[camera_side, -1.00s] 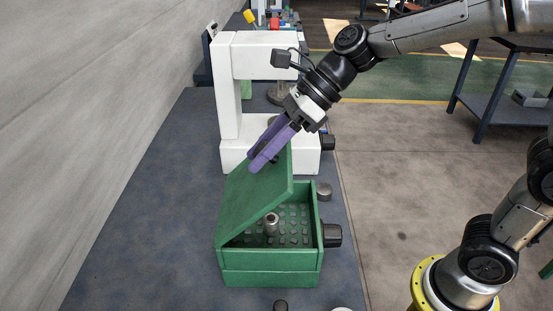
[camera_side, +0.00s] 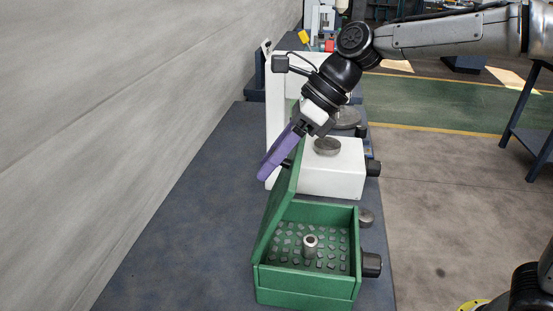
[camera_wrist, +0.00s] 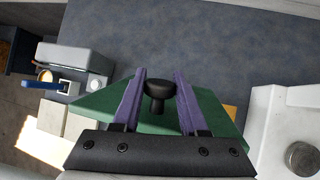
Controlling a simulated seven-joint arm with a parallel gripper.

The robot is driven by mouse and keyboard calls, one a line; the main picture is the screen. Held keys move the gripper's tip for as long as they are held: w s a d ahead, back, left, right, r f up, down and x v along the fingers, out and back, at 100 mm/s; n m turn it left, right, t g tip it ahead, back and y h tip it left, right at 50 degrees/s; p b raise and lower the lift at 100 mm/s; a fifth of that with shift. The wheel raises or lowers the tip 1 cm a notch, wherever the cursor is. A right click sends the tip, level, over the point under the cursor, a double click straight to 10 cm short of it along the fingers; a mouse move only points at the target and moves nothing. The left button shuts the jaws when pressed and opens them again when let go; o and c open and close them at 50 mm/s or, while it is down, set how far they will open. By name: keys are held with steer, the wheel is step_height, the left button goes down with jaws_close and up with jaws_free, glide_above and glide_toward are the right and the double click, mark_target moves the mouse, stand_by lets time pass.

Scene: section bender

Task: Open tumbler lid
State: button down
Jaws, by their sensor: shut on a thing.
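The tumbler is a green box (camera_side: 303,284) on the bench in the side view, with several small grey studs on its floor and a steel post (camera_side: 310,245) in the middle. Its green lid (camera_side: 277,215) is raised on the left edge and stands steeply, near upright. My gripper (camera_side: 268,172), with purple fingers, is at the lid's upper outer side. In the wrist view my gripper (camera_wrist: 160,76) is shut on the black lid knob (camera_wrist: 158,90), which sits between the fingers. The green lid (camera_wrist: 215,110) shows behind them.
A white machine frame (camera_side: 335,170) with a round steel disc stands just behind the box. A dark knob (camera_side: 371,265) sticks out from the box's right side. The bench (camera_side: 190,230) is clear to the left, up to the grey wall (camera_side: 120,110).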

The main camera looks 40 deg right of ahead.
steer(key=shift+c, duration=2.3)
jaws_free()
steer(key=v, duration=1.3)
steer(key=shift+d+r, duration=0.25)
steer(key=shift+r, duration=0.05)
steer(key=shift+s, duration=0.1)
